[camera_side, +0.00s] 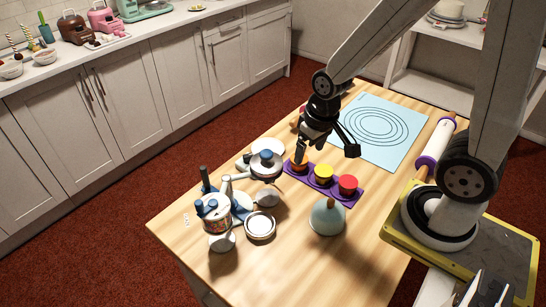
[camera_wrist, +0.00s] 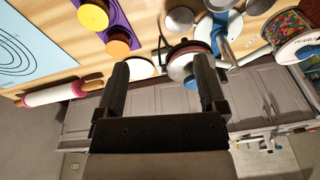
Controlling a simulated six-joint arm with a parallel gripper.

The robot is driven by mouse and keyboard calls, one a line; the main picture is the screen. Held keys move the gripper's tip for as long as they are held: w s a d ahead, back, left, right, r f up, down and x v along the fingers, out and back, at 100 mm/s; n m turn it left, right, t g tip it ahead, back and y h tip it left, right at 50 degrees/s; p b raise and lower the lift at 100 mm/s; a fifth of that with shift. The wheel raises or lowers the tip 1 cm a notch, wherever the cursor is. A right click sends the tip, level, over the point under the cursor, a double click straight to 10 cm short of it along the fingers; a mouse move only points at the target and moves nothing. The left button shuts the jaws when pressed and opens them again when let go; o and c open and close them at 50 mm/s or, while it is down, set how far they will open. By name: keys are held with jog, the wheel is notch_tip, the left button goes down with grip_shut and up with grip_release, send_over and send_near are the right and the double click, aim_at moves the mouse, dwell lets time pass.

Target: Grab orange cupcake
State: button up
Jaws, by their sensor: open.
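The orange cupcake (camera_side: 299,167) sits at the left end of a purple tray (camera_side: 311,185), in a row with a yellow cupcake (camera_side: 323,172) and a red one (camera_side: 348,183). One finger of my gripper (camera_side: 326,152) partly covers it in the side view. In the wrist view the orange cupcake (camera_wrist: 117,47) is at upper left, just left of the left fingertip, outside the jaws, with the yellow cupcake (camera_wrist: 93,16) beside it. My gripper (camera_wrist: 160,62) is open and empty. I cannot tell whether a finger touches the cupcake.
A blue mat (camera_side: 385,150) and rolling pin (camera_side: 438,140) lie right. The table's front is clear.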

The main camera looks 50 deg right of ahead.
jog(key=w+d+f+m+t+y, duration=0.1)
jog(key=w+d+f+m+y, duration=0.1)
jog(key=d+f+m+y, duration=0.2)
jog(key=w+d+f+m+t+y, duration=0.1)
jog(key=d+f+m+y, duration=0.3)
jog(key=m, duration=0.5)
jog(key=w+d+f+m+t+y, duration=0.1)
jog(key=w+d+f+m+y, duration=0.2)
jog(key=d+f+m, duration=0.4)
jog(key=shift+w+d+f+m+y, duration=0.15)
jog(key=shift+w+d+y, duration=0.1)
jog(key=shift+d, duration=0.4)
jog(key=shift+w+d+m+y, duration=0.15)
jog(key=shift+w+d, duration=0.1)
jog(key=shift+d, duration=0.35)
jog(key=shift+d+f+m+t, duration=0.3)
jog(key=shift+d+m+t, duration=0.2)
jog(key=shift+d+t, duration=0.1)
jog(key=shift+a, duration=0.15)
jog(key=shift+x, duration=1.3)
jog(key=shift+x, duration=2.55)
jog(key=shift+s+a, duration=0.1)
